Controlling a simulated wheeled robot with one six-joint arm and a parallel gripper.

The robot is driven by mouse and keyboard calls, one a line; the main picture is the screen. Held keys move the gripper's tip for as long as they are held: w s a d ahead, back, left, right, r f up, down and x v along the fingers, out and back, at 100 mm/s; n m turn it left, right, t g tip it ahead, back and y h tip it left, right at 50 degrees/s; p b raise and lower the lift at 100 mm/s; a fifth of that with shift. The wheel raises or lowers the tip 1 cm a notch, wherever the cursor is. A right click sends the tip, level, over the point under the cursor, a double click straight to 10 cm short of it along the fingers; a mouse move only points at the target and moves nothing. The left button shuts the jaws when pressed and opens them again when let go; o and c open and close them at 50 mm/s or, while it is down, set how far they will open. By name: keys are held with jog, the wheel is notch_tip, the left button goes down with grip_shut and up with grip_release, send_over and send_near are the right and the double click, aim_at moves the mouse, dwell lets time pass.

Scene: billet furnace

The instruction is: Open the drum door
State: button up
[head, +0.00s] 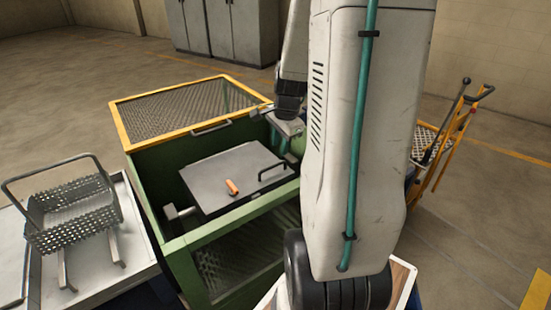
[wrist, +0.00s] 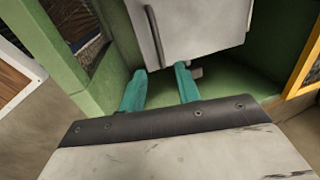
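The drum (head: 238,172) is a grey box-like body inside a green housing (head: 190,262). Its flat top face carries a black bar handle (head: 276,170) at the right and a small orange piece (head: 232,187) near the middle. In the wrist view the drum (wrist: 200,28) is at the top, with the black handle (wrist: 155,35) along its left side. My gripper (wrist: 160,70) has two teal fingers spread apart, with their tips close to the drum's near edge. Nothing shows gripped between them. I cannot tell whether they touch the drum. My arm hides part of the housing's right side in the head view.
A yellow-framed mesh cover (head: 185,108) stands raised behind the drum. A perforated metal basket (head: 75,215) sits on a grey table at the left. A yellow cart (head: 450,140) stands at the right, and grey cabinets (head: 225,30) at the back. Floor behind is clear.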

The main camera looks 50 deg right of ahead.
aim_at(276, 164)
jog(key=f, duration=0.3)
jog(key=w+f, duration=0.1)
jog(key=f, duration=0.3)
jog(key=shift+w+d, duration=0.15)
jog(key=shift+w, duration=0.05)
grip_shut()
